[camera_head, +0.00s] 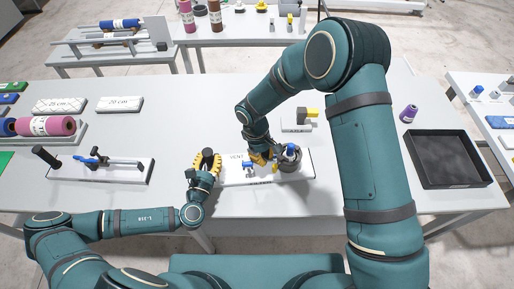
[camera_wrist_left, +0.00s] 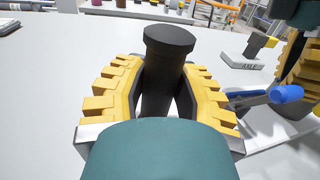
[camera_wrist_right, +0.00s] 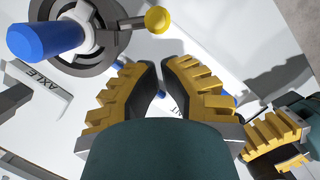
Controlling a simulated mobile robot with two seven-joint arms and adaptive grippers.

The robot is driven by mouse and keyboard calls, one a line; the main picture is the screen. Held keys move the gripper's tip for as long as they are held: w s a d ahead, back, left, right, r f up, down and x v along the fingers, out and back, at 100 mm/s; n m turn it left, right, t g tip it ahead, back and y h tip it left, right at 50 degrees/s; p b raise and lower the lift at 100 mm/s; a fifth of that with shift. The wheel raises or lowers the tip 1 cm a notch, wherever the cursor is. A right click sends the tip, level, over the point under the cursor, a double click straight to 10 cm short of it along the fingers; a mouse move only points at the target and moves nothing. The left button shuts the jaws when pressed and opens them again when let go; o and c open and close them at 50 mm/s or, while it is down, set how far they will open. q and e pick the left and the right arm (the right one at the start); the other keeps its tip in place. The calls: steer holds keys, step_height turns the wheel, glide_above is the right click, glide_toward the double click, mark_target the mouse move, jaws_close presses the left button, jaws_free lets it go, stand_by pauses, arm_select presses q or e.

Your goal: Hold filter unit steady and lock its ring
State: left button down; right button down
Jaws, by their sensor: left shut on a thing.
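The filter unit is a white base (camera_head: 225,177) with a black capped post at its left end and a dark grey round housing with a ring (camera_head: 291,162) at its right end. My left gripper (camera_head: 207,162) is shut around the upright black post (camera_wrist_left: 168,65). A blue handle (camera_wrist_right: 45,38) and a yellow knob (camera_wrist_right: 157,19) show on the housing. A blue lever (camera_head: 248,166) lies between post and housing. My right gripper (camera_wrist_right: 161,66) is a little open, with a gap between its fingertips, above the base beside the housing. Its fingers partly hide the base.
A block labelled AXLE (camera_head: 297,125) stands just behind the unit. A similar base with a black post and blue lever (camera_head: 110,168) is at left. A black tray (camera_head: 449,159) and a purple spool (camera_head: 409,113) are at right. The table's front edge is close.

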steer(key=shift+s+d, duration=0.5)
steer(key=shift+d, duration=0.1)
steer(key=shift+s+d+n, duration=0.3)
steer(key=shift+s+n, duration=0.25)
steer(key=shift+n, duration=0.35)
steer(key=shift+s+d+n+t, duration=0.3)
steer(key=shift+s+n, duration=0.1)
steer(key=shift+n, duration=0.2)
steer(key=n, duration=0.1)
steer(key=s+d+n, duration=0.1)
steer(key=n, duration=0.1)
steer(key=shift+s+d+t+h, duration=0.3)
steer(key=shift+t, duration=0.1)
steer(key=d+n, duration=0.1)
steer(key=n, duration=0.1)
steer(key=s+d+n+t, duration=0.1)
steer(key=n, duration=0.1)
steer(key=shift+s+d, duration=0.1)
steer(key=shift+d, duration=0.15)
steer(key=shift+s+d+n, duration=0.1)
steer(key=shift+d+n, duration=0.3)
steer(key=shift+d, duration=0.25)
steer(key=shift+a, duration=0.1)
